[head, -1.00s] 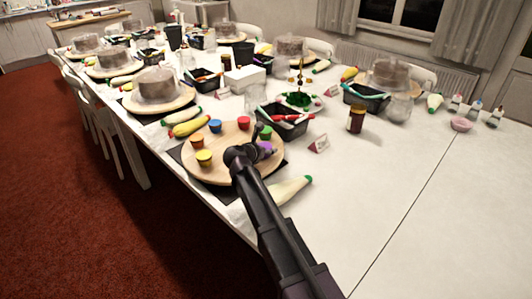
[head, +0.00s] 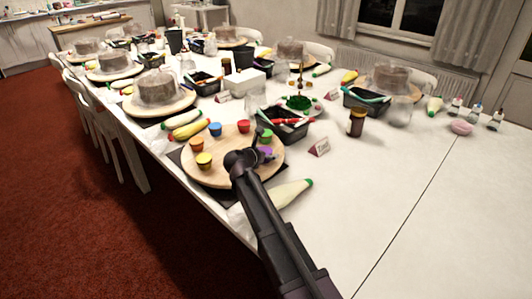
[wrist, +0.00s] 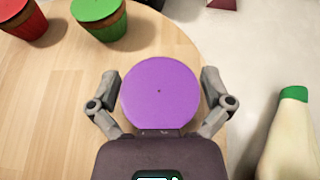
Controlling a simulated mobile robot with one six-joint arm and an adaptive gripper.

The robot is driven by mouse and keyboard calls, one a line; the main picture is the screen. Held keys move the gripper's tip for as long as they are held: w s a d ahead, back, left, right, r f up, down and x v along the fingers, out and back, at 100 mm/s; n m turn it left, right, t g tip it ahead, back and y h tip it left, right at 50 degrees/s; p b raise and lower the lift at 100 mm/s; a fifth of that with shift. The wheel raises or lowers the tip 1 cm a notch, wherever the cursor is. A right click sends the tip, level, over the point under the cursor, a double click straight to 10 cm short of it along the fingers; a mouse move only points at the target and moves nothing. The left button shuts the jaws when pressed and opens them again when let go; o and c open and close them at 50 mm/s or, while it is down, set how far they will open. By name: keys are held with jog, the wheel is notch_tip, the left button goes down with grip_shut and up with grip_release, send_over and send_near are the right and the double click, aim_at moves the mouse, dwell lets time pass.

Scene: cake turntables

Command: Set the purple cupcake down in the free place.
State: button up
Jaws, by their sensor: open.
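The purple cupcake (wrist: 160,95) is seen from above in the wrist view, between the fingers of my open gripper (wrist: 160,75). A finger is close on each side; I cannot tell whether they touch it. In the head view the purple cupcake (head: 267,152) is partly hidden behind my gripper, at the right of the round wooden turntable (head: 232,175). On the board are also a green cupcake (head: 265,136), a red one (head: 243,126), a blue one (head: 215,129), an orange one (head: 196,145) and a yellow one (head: 204,160). My arm hides the board's front right part.
A cream piping bag with a green tip (head: 290,193) lies right of the turntable, and shows in the wrist view (wrist: 290,135). A black tray (head: 285,125) and a small sign (head: 319,148) stand behind. The table's right front is bare.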

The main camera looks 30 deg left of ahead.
jog(key=shift+r, duration=0.15)
jog(key=shift+s+r+p, duration=0.1)
jog(key=shift+s+p, duration=0.05)
jog(key=shift+p, duration=0.15)
jog(key=shift+s+r, duration=0.2)
jog(key=shift+s, duration=0.15)
jog(key=p+v, duration=0.4)
jog(key=v, duration=0.5)
jog(key=shift+s+r, duration=0.15)
jog(key=shift+s, duration=0.2)
jog(key=shift+s+a+r, duration=0.1)
jog(key=shift+s, duration=0.45)
